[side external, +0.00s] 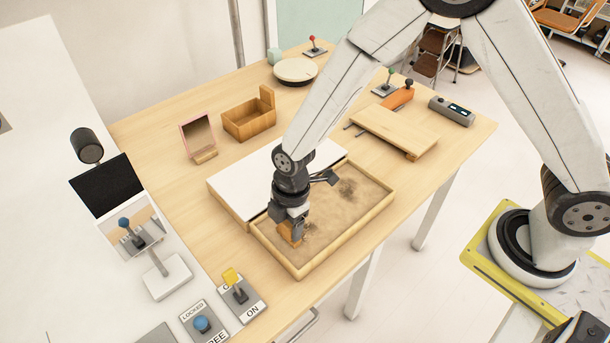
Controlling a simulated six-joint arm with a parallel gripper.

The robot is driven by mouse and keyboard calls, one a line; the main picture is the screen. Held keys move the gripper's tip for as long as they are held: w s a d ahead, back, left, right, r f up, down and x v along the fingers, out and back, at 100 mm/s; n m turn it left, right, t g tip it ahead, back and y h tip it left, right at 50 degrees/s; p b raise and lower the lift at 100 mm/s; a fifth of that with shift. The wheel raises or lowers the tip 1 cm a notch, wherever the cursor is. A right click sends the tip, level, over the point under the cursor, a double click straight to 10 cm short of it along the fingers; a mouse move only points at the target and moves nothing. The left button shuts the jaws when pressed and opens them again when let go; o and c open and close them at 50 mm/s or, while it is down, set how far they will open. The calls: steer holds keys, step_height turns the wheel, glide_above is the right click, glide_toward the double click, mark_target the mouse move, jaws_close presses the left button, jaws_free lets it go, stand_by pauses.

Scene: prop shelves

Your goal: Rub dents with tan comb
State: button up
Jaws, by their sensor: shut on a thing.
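The tan comb (289,236) is an orange-tan piece under my gripper (287,222), which is shut on it. My gripper points down at the near left part of a shallow wooden tray (345,230) filled with sand. The comb's lower edge is at or just above the sand; I cannot tell if it touches. Dark, uneven patches (346,187) mark the sand toward the tray's far side. Small marks also show beside the comb. My gripper hides part of the comb and the sand behind it.
A white flat panel (232,196) lies along the tray's left side. A wooden box (249,119), a small mirror (199,136) and a round white-topped dish (295,70) stand behind. A raised board (395,130) is at right. Lever switches (240,292) stand at the front left.

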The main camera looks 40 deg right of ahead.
steer(key=shift+f, duration=0.95)
steer(key=shift+d+f, duration=0.2)
steer(key=shift+d, duration=0.05)
steer(key=shift+c, duration=0.7)
steer(key=shift+d+f, duration=0.1)
steer(key=shift+d, duration=4.85)
steer(key=shift+w+d, duration=0.1)
steer(key=shift+d, duration=0.1)
steer(key=shift+w, duration=0.45)
steer(key=shift+w+a+f, duration=0.1)
steer(key=shift+w+a, duration=0.1)
steer(key=shift+a, duration=5.3)
steer(key=shift+w+d, duration=0.15)
steer(key=shift+w, duration=0.6)
steer(key=shift+d, duration=5.4)
steer(key=shift+a+r, duration=0.1)
steer(key=shift+r, duration=4.05)
